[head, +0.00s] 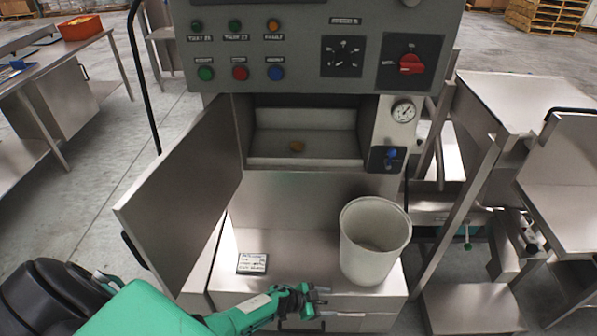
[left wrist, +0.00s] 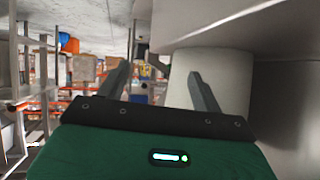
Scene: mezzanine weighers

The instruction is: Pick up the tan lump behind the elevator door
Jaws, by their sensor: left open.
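My left gripper (head: 318,301) is low in front of the machine, below and in front of the compartment, apart from the lump. In the left wrist view its two fingers (left wrist: 157,88) are spread with nothing between them. A pale bucket beyond them shows at the right (left wrist: 212,65). My right gripper is in neither view.
The white bucket (head: 374,243) stands on the ledge below the compartment, to the right. A small label card (head: 252,263) lies on the ledge at left. The control panel (head: 320,50) overhangs the opening. The ledge between card and bucket is clear.

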